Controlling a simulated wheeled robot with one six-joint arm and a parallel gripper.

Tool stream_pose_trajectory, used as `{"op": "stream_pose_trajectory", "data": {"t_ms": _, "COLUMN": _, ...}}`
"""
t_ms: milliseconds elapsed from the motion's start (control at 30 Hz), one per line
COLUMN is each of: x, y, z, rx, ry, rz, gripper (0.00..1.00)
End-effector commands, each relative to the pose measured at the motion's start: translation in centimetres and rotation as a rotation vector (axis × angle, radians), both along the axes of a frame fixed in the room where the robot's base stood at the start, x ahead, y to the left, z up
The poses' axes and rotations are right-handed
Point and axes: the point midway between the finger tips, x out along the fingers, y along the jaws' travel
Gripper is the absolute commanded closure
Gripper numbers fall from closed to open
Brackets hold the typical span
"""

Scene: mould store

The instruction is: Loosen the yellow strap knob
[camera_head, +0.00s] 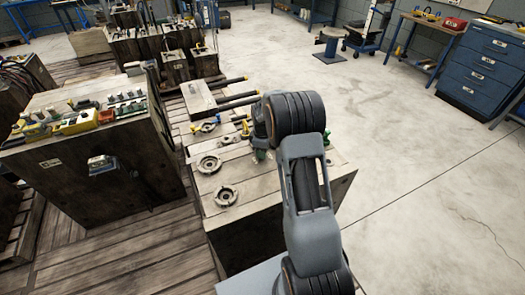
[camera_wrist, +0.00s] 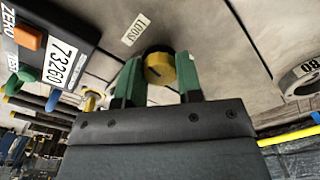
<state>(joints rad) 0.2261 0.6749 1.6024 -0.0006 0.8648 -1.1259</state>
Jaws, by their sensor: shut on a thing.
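The yellow strap knob (camera_wrist: 158,63), round with a dark slot, sits on the grey mould face in the wrist view. My gripper (camera_wrist: 158,76) has its two green fingers on either side of the knob and is shut on it. A small label reading LOOSE (camera_wrist: 134,29) is on the face just beyond the knob. The knob is hidden there.
A dark counter box (camera_wrist: 45,50) with an orange button stands left of my fingers in the wrist view. A round fitting (camera_wrist: 300,78) and a yellow bar (camera_wrist: 290,136) are at the right. Another mould (camera_head: 90,150) stands left; open floor (camera_head: 420,170) lies right.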

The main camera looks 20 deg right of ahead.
Motion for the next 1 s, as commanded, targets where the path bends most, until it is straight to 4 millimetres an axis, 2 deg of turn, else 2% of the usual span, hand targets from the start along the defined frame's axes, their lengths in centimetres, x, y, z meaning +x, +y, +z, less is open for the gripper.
{"op": "stream_pose_trajectory", "data": {"t_ms": 400, "x": 0.18, "y": 0.1, "z": 0.18, "rx": 0.0, "ry": -0.006, "rz": 0.178, "gripper": 0.9}}
{"op": "stream_pose_trajectory", "data": {"t_ms": 967, "x": 0.19, "y": 0.12, "z": 0.19, "rx": 0.0, "ry": -0.006, "rz": 0.206, "gripper": 0.9}}
{"op": "stream_pose_trajectory", "data": {"t_ms": 1000, "x": 0.19, "y": 0.12, "z": 0.19, "rx": 0.0, "ry": -0.006, "rz": 0.206, "gripper": 0.66}}
